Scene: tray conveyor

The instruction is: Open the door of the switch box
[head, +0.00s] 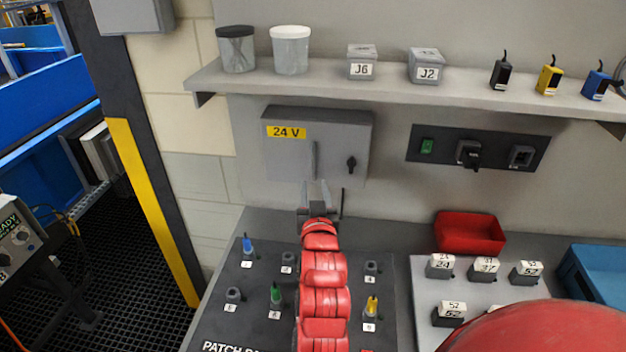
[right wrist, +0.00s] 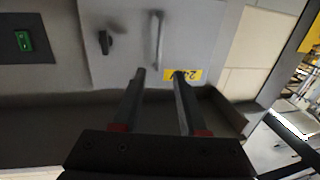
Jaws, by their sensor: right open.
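The switch box (head: 288,160) is a grey wall box with a yellow "24 V" label, a vertical bar handle (head: 313,160) and a black knob (head: 351,163). Its door looks shut. My right gripper (head: 316,187) is open and empty just below the handle, pointing at the box. In the right wrist view, which is turned upside down, the handle (right wrist: 158,40) lies ahead of the gap between the fingers (right wrist: 159,77), apart from them. The knob (right wrist: 105,42) is to the left there. My left gripper is not in view.
A shelf (head: 400,88) with tubs and small boxes runs above the switch box. A black switch panel (head: 478,149) is to its right.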

